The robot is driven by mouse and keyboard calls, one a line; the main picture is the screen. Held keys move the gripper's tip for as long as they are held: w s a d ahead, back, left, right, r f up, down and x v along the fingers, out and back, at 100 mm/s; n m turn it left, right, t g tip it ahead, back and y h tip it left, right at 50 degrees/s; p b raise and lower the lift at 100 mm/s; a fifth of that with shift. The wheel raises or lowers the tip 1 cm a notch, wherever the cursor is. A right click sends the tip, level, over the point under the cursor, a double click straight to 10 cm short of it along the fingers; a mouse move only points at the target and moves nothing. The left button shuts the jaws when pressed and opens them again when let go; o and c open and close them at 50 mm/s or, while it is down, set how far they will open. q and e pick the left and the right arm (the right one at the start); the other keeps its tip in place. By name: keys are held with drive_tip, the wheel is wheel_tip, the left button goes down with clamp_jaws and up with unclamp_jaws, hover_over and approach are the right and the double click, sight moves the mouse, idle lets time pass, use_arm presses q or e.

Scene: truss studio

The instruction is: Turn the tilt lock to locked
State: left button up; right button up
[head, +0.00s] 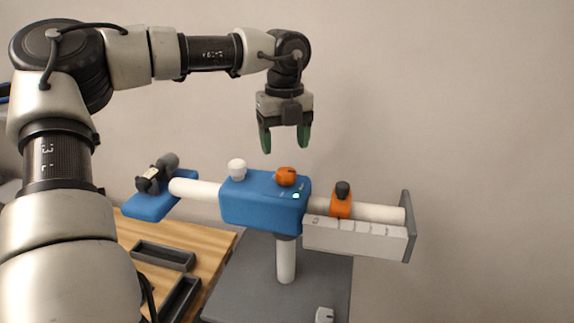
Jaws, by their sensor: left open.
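The device has a blue housing (250,208) on a white post (286,262), with a white horizontal tube through it. An orange knob (286,176) sits on top of the housing at the right, beside small markings and a small white lit spot; it looks like the tilt lock, but I cannot read its marks. A white knob (237,169) stands on the housing's left. My left gripper (285,141) points down with its green fingers apart. It is empty and hangs above the orange knob, clear of it. My right gripper is not in view.
An orange slider with a dark knob (341,199) rides the tube at right, above a pale marked scale (355,238) and a grey end plate (408,226). A blue plate (158,205) with dark parts is at left. Dark trays (163,256) lie on the wooden table (207,248).

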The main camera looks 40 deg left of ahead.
sight(286, 171)
use_arm(q)
drive_tip(key=f, duration=0.2)
drive_tip(key=f+p, duration=0.1)
drive_tip(key=f, duration=0.3)
drive_tip(key=shift+w+a, duration=0.1)
drive_tip(key=shift+w, duration=0.15)
drive_tip(key=shift+f+p, duration=0.3)
drive_tip(key=shift+f, duration=0.15)
drive_tip(key=c, duration=0.9)
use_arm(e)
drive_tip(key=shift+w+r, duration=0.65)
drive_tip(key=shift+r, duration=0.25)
